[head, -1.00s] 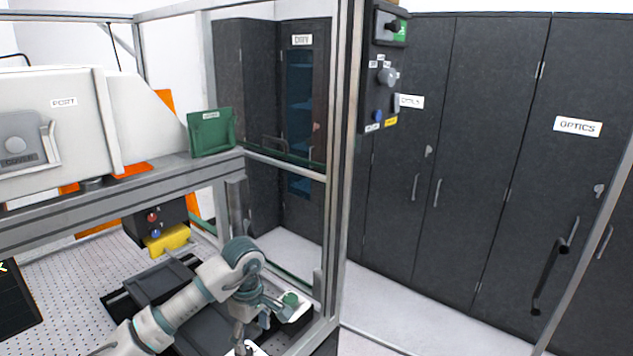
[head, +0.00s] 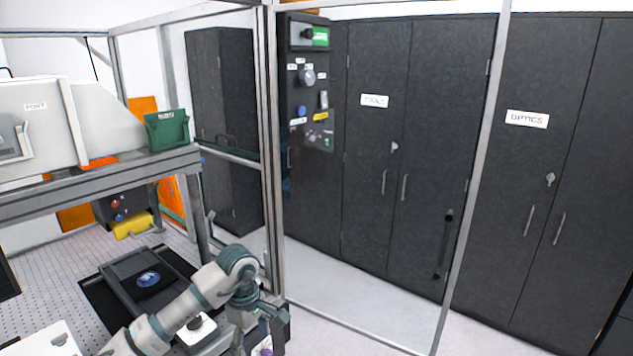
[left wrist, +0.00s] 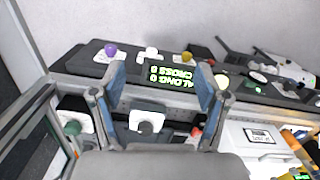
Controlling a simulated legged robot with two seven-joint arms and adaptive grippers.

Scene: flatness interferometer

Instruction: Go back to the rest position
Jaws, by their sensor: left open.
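My left arm comes in from the lower left of the head view. Its gripper (head: 260,338) hangs low near the bench's right end, partly cut off by the bottom edge. In the left wrist view my left gripper (left wrist: 160,75) is open, its two fingers wide apart with nothing held between them. Beyond them is a dark panel with green lettering (left wrist: 170,79). A white block with a dark knob (left wrist: 147,118) sits below, between the fingers. My right gripper is in neither view.
A dark tray (head: 116,268) with a bluish round patch lies on the perforated bench (head: 50,262). Frame posts (head: 270,150) stand close to my arm. A green holder (head: 166,130) sits on the rail. Dark cabinets (head: 430,150) line the back. Pale floor (head: 350,300) is open on the right.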

